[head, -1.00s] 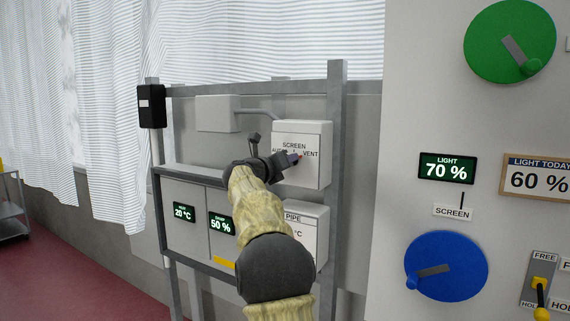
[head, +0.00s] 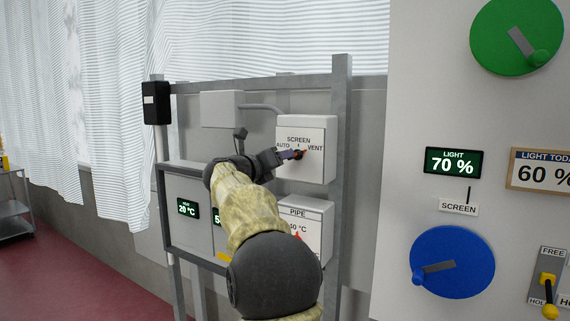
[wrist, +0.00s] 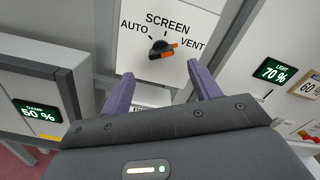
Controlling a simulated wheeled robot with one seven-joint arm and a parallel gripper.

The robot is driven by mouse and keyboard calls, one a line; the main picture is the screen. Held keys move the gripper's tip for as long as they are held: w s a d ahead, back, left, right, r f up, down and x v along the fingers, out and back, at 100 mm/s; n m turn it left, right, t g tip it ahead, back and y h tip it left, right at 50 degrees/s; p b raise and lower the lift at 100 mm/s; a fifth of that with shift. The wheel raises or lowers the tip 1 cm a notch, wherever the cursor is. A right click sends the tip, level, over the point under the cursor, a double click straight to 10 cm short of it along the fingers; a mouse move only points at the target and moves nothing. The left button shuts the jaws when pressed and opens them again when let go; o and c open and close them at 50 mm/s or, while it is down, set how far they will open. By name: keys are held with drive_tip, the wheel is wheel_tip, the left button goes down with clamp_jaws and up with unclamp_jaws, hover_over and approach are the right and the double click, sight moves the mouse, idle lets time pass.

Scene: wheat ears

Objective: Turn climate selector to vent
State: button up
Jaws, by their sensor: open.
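The climate selector is a small black knob with an orange pointer (wrist: 163,47) on a white SCREEN box (head: 304,171), with AUTO at left and VENT at right. In the wrist view the orange part lies on the right side of the knob, toward VENT. My gripper (wrist: 164,85) is open and empty, with its purple fingers below the knob in that view, one to each side. In the head view my gripper (head: 290,154) is in front of the box and partly hides the knob. I cannot tell whether a finger touches it.
A PIPE box (head: 300,213) hangs below the SCREEN box. A grey metal post (head: 341,130) stands just right of both. Further right, a panel carries a green dial (head: 500,30), a blue dial (head: 460,250) and a yellow-knobbed lever (head: 548,290).

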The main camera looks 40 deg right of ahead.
drive_tip(key=b+v, duration=0.1)
drive_tip(key=v, duration=0.9)
drive_tip(key=shift+a+b, duration=0.2)
drive_tip(key=shift+b, duration=0.2)
drive_tip(key=shift+f, duration=0.1)
